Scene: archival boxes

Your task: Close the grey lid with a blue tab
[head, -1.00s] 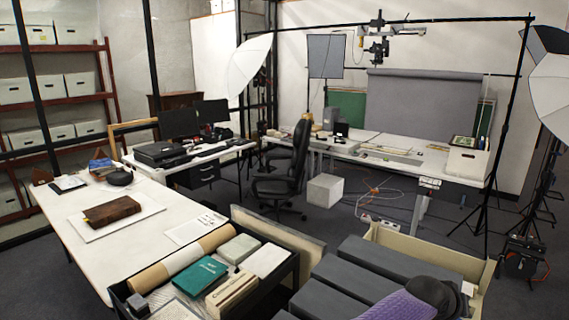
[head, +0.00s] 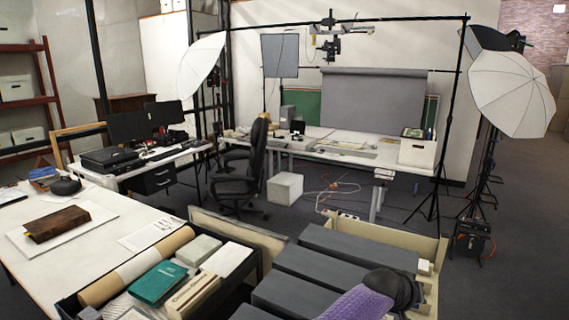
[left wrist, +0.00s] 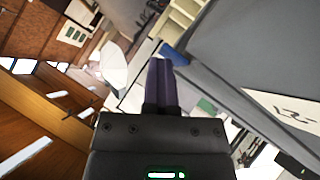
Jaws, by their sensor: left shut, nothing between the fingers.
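My left gripper (left wrist: 160,65) shows in the left wrist view with its purple fingers shut and nothing between them. A large grey surface (left wrist: 255,45) fills the upper right of that view, with a small blue piece (left wrist: 184,42) by its left edge. In the head view, several dark grey boxes (head: 335,242) lie side by side in a beige crate (head: 432,262). No blue tab is discernible on them there.
A white table (head: 105,210) stands left. A chair (head: 240,175) and lamp stands are behind.

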